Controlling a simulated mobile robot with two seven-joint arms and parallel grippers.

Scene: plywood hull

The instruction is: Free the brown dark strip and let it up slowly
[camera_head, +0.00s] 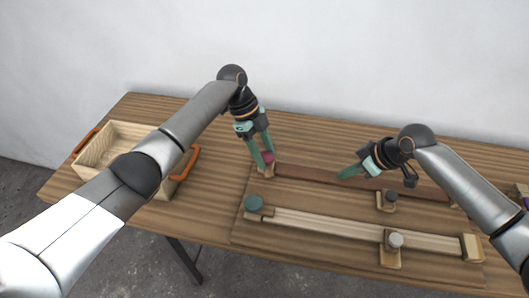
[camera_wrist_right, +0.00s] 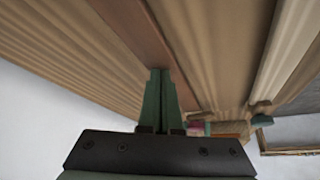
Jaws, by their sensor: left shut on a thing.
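The brown dark strip (camera_head: 315,174) lies along the back of a wooden board, and it also shows in the right wrist view (camera_wrist_right: 143,35). My left gripper (camera_head: 266,161) is shut on a magenta knob (camera_head: 268,157) on a small wooden block at the strip's left end. The fingers hide part of the knob. My right gripper (camera_head: 342,177) points down at the strip's middle. Its green fingers (camera_wrist_right: 161,72) are together, with the tips at the strip; I cannot tell whether they touch it.
A pale strip (camera_head: 330,222) lies in front, with a green knob (camera_head: 253,203) at its left end and a grey knob (camera_head: 395,240) beside it. Another grey knob (camera_head: 391,196) stands between the strips. A wooden tray (camera_head: 122,128) with orange handles is at left.

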